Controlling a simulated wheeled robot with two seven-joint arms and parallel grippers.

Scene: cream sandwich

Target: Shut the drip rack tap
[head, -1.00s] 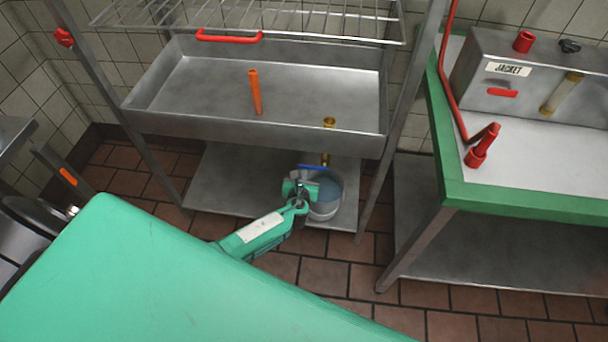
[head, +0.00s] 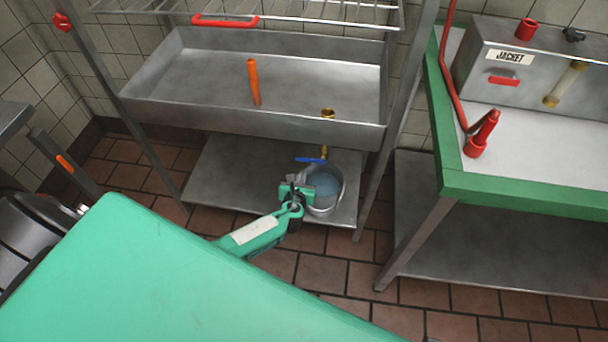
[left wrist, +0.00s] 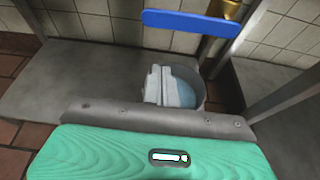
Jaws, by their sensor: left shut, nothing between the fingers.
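The drip rack tap has a brass body (head: 324,152) under the rack's sink and a blue lever (head: 310,160). The lever lies level, pointing left, crosswise to the upright brass pipe. In the left wrist view the blue lever (left wrist: 190,23) runs across the top, with the brass body (left wrist: 229,9) at its right end. My left gripper (head: 296,186) is shut and empty, just below the lever and apart from it, in front of the pot. Its fingers (left wrist: 163,86) show against the pot in the left wrist view. My right gripper is not in view.
A metal pot (head: 324,206) with bluish liquid stands on the lower shelf (head: 235,180) under the tap. The steel sink (head: 200,115) with an orange upright pipe (head: 254,82) is above. A rack leg (head: 368,200) stands right of the pot. A green-edged table (head: 520,188) is further right.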

